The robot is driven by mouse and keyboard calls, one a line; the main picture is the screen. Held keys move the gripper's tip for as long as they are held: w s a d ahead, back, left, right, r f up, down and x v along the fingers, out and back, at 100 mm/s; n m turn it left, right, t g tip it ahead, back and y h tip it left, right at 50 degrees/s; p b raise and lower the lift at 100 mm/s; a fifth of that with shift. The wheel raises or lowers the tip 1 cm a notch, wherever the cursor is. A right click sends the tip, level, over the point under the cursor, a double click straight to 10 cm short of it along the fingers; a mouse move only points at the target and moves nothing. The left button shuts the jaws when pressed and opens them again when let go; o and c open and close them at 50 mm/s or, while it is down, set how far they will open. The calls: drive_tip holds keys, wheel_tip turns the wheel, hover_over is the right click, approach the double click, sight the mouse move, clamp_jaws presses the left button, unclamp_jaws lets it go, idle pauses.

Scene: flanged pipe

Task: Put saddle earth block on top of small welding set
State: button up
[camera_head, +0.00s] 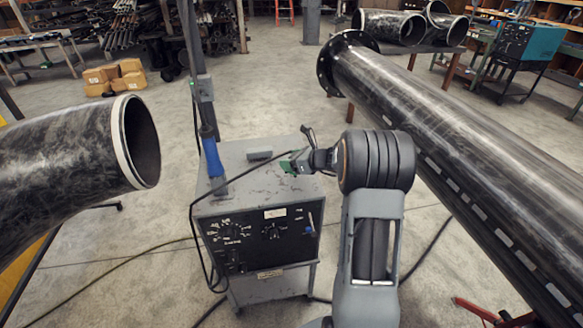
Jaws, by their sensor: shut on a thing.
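The small welding set (262,240) is a grey cabinet with a black dial panel, standing on the floor at the centre. My gripper (292,163) reaches in from the right, above the right part of its top. The block is small and partly hidden by the gripper. I cannot tell whether it touches the top or hangs just above it.
A low grey bar (259,155) and a blue-handled tool (211,152) are on the cabinet's top. A dark post stands behind its left side. Large black pipes flank it, left (70,160) and right (450,130). Cables run over the floor.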

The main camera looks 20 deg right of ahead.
drive_tip(key=shift+w+d+f, duration=0.1)
drive_tip(key=shift+w+f, duration=0.1)
drive_tip(key=shift+f, duration=1.6)
drive_tip(key=o, duration=0.9)
drive_tip(key=shift+f, duration=0.2)
drive_tip(key=o, duration=0.5)
drive_tip(key=shift+c, duration=0.2)
drive_tip(key=shift+r, duration=0.1)
